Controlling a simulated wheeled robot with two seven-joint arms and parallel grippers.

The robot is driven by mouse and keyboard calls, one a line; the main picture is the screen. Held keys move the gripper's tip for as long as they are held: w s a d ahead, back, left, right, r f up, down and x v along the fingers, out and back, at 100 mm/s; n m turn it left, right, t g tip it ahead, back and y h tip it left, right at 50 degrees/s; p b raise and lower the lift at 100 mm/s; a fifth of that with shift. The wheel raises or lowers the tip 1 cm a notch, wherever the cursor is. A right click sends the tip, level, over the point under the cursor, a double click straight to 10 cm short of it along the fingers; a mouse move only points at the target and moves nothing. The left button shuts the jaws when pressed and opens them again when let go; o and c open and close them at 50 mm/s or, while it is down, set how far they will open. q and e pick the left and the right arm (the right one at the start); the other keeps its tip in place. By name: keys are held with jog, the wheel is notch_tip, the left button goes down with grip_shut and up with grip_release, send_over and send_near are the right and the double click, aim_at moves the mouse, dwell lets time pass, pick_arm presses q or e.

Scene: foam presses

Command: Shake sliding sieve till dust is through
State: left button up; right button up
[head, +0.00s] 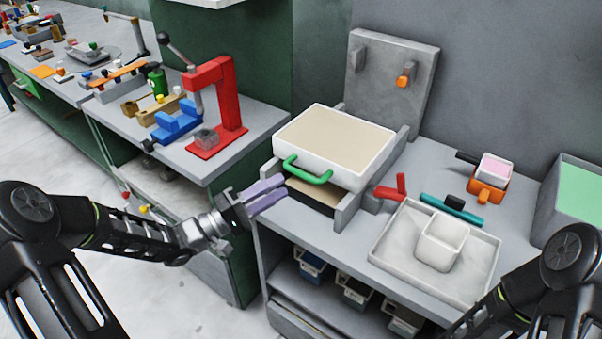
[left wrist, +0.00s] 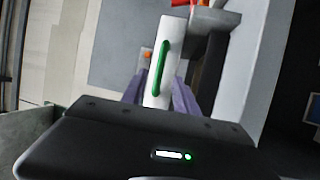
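The sliding sieve (head: 334,142) is a white-framed box with a beige surface, seated between grey side rails (head: 350,208) on the bench. Its green handle (head: 307,169) is on the front face. A brown surface (head: 318,190) shows under the sieve. My left gripper (head: 268,195) has purple fingers and is just left of and in front of the handle, apart from it. In the left wrist view the green handle (left wrist: 161,66) lies ahead between the open fingers (left wrist: 158,98). My right gripper is out of view; only part of my right arm shows at lower right.
A white tray (head: 389,245) with a small white container (head: 442,243) stands right of the sieve. A red piece (head: 391,188) and a teal tool (head: 452,208) lie behind it. A red press (head: 218,105) and blue block (head: 177,121) stand on the left bench. Bins (head: 352,290) sit below.

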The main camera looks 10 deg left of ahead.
aim_at(301, 174)
pick_arm(q)
jog(key=p+x, duration=0.1)
jog(key=x, duration=0.6)
jog(key=shift+w+d, duration=0.1)
jog(key=shift+d, duration=0.1)
jog(key=shift+c, duration=0.6)
grip_shut()
dwell(0.6)
